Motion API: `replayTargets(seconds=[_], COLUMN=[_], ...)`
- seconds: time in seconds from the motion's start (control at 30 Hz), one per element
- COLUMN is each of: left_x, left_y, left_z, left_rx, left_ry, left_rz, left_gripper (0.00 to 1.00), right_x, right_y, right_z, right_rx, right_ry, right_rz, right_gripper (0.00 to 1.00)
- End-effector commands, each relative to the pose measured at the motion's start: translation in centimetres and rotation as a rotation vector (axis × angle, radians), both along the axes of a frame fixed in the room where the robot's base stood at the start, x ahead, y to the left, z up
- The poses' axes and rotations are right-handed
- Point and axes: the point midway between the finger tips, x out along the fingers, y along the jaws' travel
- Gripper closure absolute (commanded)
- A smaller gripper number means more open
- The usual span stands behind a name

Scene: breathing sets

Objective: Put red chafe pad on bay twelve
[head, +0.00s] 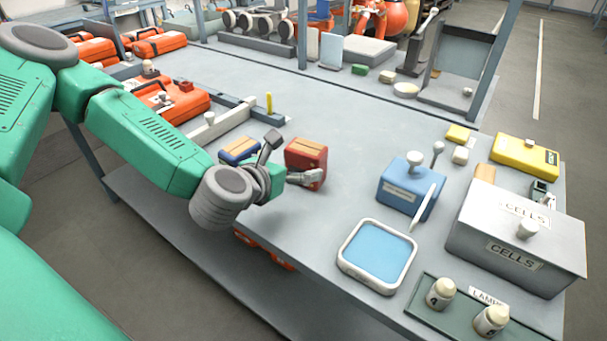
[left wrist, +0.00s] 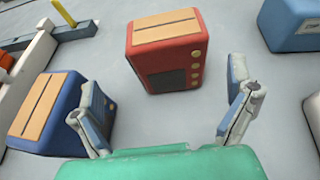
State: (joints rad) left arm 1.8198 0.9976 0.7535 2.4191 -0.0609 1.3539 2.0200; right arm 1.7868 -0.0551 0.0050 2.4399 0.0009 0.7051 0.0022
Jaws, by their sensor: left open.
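A red box with a tan top (head: 307,155), which may be the red chafe pad, stands on the grey bench near its front edge. It shows upright in the left wrist view (left wrist: 167,50), with a dark panel and pale round knobs on its side. My left gripper (head: 293,160) is open and empty; in the left wrist view its fingertips (left wrist: 165,88) are spread wide, with the red box ahead between them. A blue box with a tan top (head: 240,149) stands just left, close to one finger (left wrist: 48,112). I cannot make out a bay marked twelve. My right gripper is out of view.
A blue case (head: 402,190), a blue-topped tray (head: 377,256) and a grey CELLS box (head: 510,245) stand to the right. A pale rail with a yellow peg (head: 269,103) and orange cases (head: 172,102) are at left. The bench middle (head: 345,115) is clear.

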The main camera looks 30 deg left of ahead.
Motion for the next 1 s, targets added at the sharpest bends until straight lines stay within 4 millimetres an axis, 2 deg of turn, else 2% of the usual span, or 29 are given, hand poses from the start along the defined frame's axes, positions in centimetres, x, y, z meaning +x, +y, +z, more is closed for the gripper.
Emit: replayTargets(seconds=[0.1,0.27,0.43,0.6,0.87,0.97,1.0], left_x=[1.2,2.0,4.1,5.8,6.0,6.0,6.0], left_y=[-0.3,-0.3,0.1,0.2,0.1,0.0,0.0], left_z=[-0.1,-0.6,-2.2,-3.0,-3.0,-3.0,-3.0], left_rx=[0.004,0.005,0.003,0.001,0.001,0.002,0.002], left_ry=[-0.001,-0.001,0.001,0.000,0.000,0.000,-0.001], left_rz=[-0.004,-0.004,-0.003,-0.003,-0.004,-0.004,-0.003], left_gripper=[0.03,0.03,0.03,0.03,0.03,0.34,0.48], right_x=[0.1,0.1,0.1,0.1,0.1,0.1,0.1], right_y=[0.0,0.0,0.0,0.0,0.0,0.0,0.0], right_z=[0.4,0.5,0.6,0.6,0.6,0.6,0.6], right_rx=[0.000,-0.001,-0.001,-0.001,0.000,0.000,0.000], right_ry=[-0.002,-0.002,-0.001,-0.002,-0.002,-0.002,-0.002], right_rz=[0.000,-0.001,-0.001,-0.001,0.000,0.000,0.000], right_gripper=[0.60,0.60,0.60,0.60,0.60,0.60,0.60])
